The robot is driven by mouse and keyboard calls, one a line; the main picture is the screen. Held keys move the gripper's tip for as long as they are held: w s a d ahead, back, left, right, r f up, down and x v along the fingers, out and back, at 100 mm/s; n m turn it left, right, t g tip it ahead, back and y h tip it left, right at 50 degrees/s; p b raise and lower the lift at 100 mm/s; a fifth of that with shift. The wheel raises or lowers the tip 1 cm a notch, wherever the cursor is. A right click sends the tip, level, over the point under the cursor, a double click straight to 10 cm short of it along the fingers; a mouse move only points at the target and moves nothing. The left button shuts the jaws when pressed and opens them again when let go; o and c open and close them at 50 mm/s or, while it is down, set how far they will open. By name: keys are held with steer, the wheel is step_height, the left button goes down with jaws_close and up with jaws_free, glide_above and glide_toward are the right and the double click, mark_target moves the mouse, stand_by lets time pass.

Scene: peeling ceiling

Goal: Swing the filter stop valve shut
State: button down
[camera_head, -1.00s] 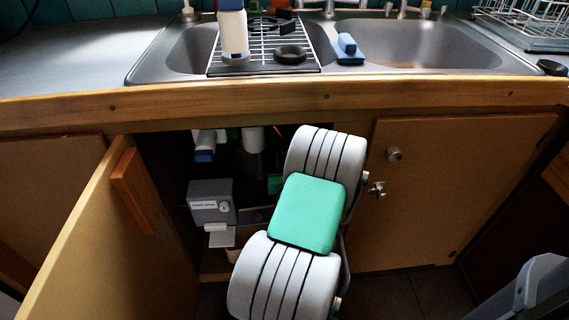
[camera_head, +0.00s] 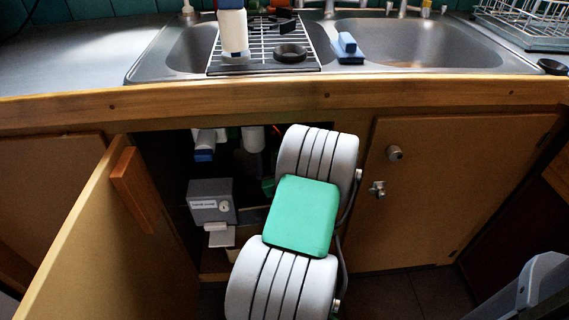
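The open cupboard under the sink holds a white fitting with a blue end (camera_head: 204,146), hanging near the top. A white pipe (camera_head: 253,138) hangs to its right. A small green part (camera_head: 268,188) shows beside my arm; I cannot tell what it is. I cannot make out the filter stop valve for sure; it may be hidden behind my arm. My grey arm with its green pad reaches into the right part of the opening. My gripper is hidden behind the arm, so its state does not show.
The open door (camera_head: 105,240) with a wooden block (camera_head: 133,188) bounds the left side. A closed door (camera_head: 450,190) with a metal latch (camera_head: 377,189) is at right. The wooden counter edge (camera_head: 220,103) runs above.

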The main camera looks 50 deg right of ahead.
steer(key=n, duration=0.2)
steer(key=w+a+n, duration=0.1)
steer(key=shift+f, duration=0.3)
steer(key=f+n, duration=0.1)
steer(key=n, duration=0.3)
steer(key=w+a+f+n+b, duration=0.1)
steer(key=n, duration=0.3)
steer(key=f+n+b, duration=0.1)
steer(key=f+n, duration=0.1)
steer(key=n, duration=0.2)
steer(key=shift+w+a+n, duration=0.25)
steer(key=shift+w+n, duration=0.15)
steer(key=c, duration=1.5)
jaws_free()
steer(key=shift+f, duration=0.1)
steer(key=o, duration=1.1)
steer(key=shift+o, duration=0.2)
